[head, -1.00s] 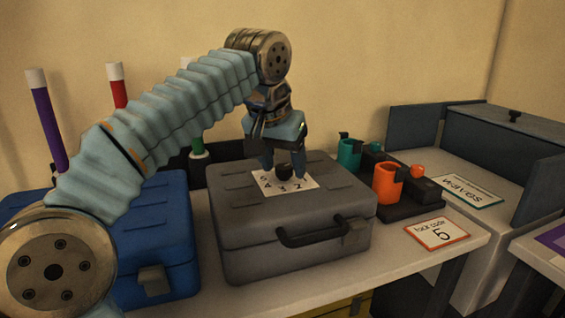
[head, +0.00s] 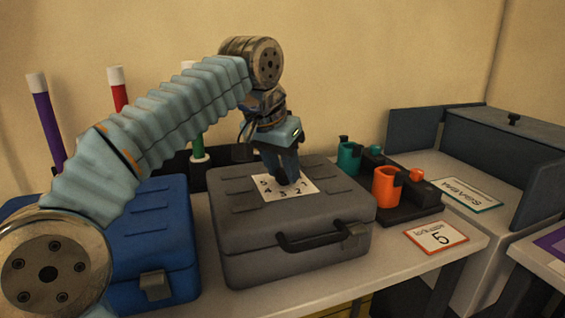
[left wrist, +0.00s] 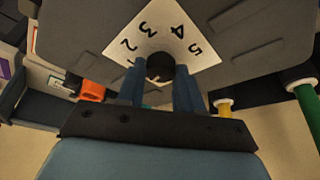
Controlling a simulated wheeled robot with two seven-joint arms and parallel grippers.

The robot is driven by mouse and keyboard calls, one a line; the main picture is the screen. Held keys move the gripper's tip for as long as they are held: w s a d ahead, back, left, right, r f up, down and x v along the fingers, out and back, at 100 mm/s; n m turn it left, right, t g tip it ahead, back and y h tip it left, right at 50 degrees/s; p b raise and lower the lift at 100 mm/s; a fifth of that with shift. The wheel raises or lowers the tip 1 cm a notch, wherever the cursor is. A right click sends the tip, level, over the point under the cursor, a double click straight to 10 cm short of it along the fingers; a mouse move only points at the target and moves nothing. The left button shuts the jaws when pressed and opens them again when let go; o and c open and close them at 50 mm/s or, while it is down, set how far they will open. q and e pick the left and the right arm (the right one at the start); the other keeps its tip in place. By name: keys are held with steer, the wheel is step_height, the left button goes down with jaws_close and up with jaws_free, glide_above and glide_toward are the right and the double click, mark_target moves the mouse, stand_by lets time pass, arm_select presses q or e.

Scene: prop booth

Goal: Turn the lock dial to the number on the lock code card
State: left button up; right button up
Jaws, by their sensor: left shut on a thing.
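The lock dial is a small black knob on a white number plate (head: 302,187) on top of the grey case (head: 270,238). In the left wrist view the dial (left wrist: 160,66) sits between my fingertips, and the numbers 1 to 5 show around it. My left gripper (head: 284,178) points down from above and is shut on the dial, hiding most of it in the head view. Which number the dial points at is too small to tell. The lock code card (head: 437,237), orange-edged, reads 5 and lies right of the case. My right gripper is not in view.
A blue case (head: 150,235) stands close on the left. Right of the grey case, a dark stand holds a teal cup (head: 349,157) and an orange cup (head: 386,186). A card reading "WAVES" (head: 466,194) lies farther right. Coloured tubes stand behind.

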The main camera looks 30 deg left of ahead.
arm_select(q)
steer(key=m+h, duration=0.1)
steer(key=m, duration=0.1)
steer(key=shift+a+m+p, duration=0.1)
steer(key=shift+m+p, duration=0.2)
steer(key=shift+p, duration=0.05)
steer(key=m+h, duration=0.1)
steer(key=m, duration=0.1)
steer(key=m+g, duration=0.1)
steer(key=m, duration=0.2)
steer(key=shift+w+a+h, duration=0.15)
steer(key=shift+h, duration=0.25)
steer(key=m+g, duration=0.1)
steer(key=m, duration=0.1)
steer(key=m+h, duration=0.1)
steer(key=m, duration=0.2)
steer(key=shift+w+g, duration=0.1)
steer(key=shift+g, duration=0.3)
steer(key=m+g, duration=0.1)
steer(key=m, duration=0.3)
steer(key=shift+w+g, duration=0.1)
steer(key=shift+g, duration=0.2)
steer(key=o, duration=1)
